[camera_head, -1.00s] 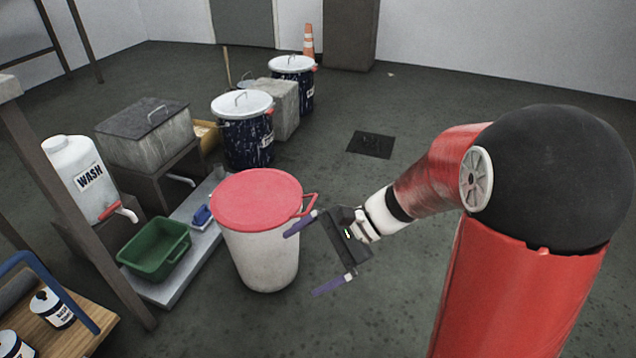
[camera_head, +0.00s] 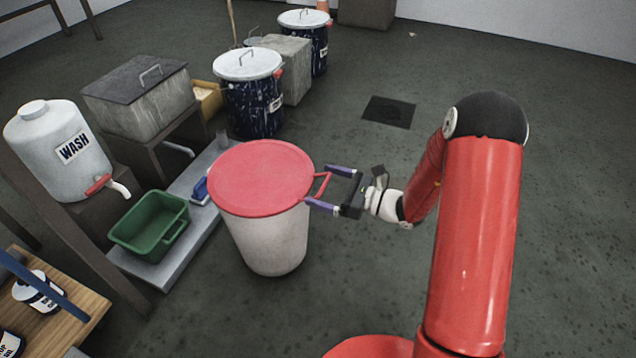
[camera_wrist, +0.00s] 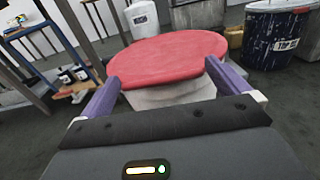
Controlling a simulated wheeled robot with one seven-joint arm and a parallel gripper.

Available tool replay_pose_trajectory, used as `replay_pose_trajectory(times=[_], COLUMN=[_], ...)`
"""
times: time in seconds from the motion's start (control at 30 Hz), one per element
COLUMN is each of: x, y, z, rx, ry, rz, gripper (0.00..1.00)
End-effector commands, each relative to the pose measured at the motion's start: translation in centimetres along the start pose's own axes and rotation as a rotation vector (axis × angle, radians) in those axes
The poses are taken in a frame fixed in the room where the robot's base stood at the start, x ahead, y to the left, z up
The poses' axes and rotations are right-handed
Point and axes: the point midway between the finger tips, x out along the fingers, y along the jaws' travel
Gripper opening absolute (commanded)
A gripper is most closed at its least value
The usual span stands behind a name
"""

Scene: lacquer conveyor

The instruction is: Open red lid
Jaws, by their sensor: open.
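The red lid (camera_head: 262,176) lies flat and closed on a white bin (camera_head: 268,240) standing on the floor. Its red handle (camera_head: 321,187) sticks out from the right side of the rim. My gripper (camera_head: 331,188) is open at the right of the bin, with its purple fingers pointing at the lid and the handle between them. In the wrist view the red lid (camera_wrist: 168,58) lies straight ahead between the two fingers (camera_wrist: 164,88). The handle cannot be made out in that view.
A green tub (camera_head: 150,226) and a blue object (camera_head: 200,190) sit left of the bin on a pale platform (camera_head: 205,225). Lidded dark drums (camera_head: 250,110) stand behind. Floor at right is clear around a drain (camera_head: 390,112).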

Motion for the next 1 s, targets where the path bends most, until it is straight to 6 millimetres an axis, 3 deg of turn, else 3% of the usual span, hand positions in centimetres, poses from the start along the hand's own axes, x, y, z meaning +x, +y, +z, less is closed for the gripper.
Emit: replay_pose_trajectory(times=[0.2,0.5,0.87,1.0], x=[2.2,2.5,2.4,2.4], y=[0.0,0.0,0.0,0.0], z=[0.0,0.0,0.0,0.2], rx=[-0.001,-0.001,-0.002,-0.002], ry=[0.0,0.001,0.001,0.003], rz=[0.001,0.0,0.0,0.001], gripper=[1.0,1.0,0.53,0.49])
